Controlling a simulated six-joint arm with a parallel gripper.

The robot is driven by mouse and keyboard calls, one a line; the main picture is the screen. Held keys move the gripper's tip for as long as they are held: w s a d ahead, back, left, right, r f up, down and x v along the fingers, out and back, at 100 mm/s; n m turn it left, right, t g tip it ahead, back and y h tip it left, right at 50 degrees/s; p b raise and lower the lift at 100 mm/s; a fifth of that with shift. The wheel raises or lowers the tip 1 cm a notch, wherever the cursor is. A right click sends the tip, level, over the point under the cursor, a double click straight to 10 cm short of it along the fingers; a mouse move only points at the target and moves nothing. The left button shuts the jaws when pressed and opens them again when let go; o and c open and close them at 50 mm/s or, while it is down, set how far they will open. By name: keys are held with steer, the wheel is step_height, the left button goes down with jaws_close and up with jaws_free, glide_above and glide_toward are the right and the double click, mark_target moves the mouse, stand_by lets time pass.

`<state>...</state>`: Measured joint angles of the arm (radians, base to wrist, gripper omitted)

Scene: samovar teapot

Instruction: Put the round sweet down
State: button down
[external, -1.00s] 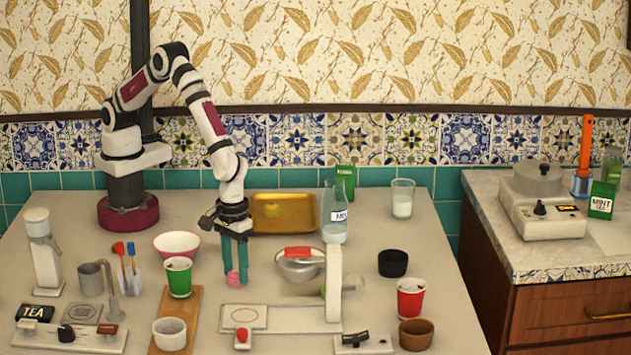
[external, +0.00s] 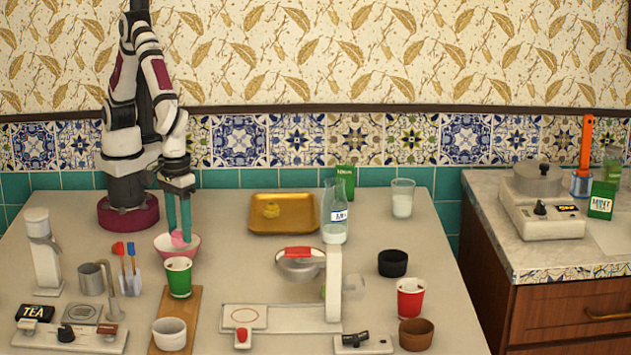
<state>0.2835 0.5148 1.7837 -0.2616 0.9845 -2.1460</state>
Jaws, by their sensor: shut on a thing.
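The round sweet (external: 180,239) is a small pink ball. My gripper (external: 179,232) has its teal fingers shut on it, pointing straight down. The sweet shows at the pink and white bowl (external: 167,249), in front of or inside its opening. I cannot tell whether it touches the bowl. Part of the bowl is hidden behind the green cup (external: 179,278).
A gold tray (external: 285,226) with a small yellow thing (external: 271,210) lies to the right. A glass bottle (external: 334,217) stands beyond it. The table between bowl and pan is clear.

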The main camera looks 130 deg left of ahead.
steer(key=shift+s+d+r, duration=0.1)
steer(key=w+a+n, duration=0.1)
steer(key=a+n, duration=0.3)
steer(key=a, duration=0.5)
steer(key=n, duration=0.9)
glide_above(295, 216)
steer(key=f, duration=0.6)
steer(key=shift+w+d, duration=0.1)
steer(key=shift+d, duration=0.15)
steer(key=f, duration=0.4)
steer(key=shift+a, duration=0.25)
steer(key=shift+f, duration=0.2)
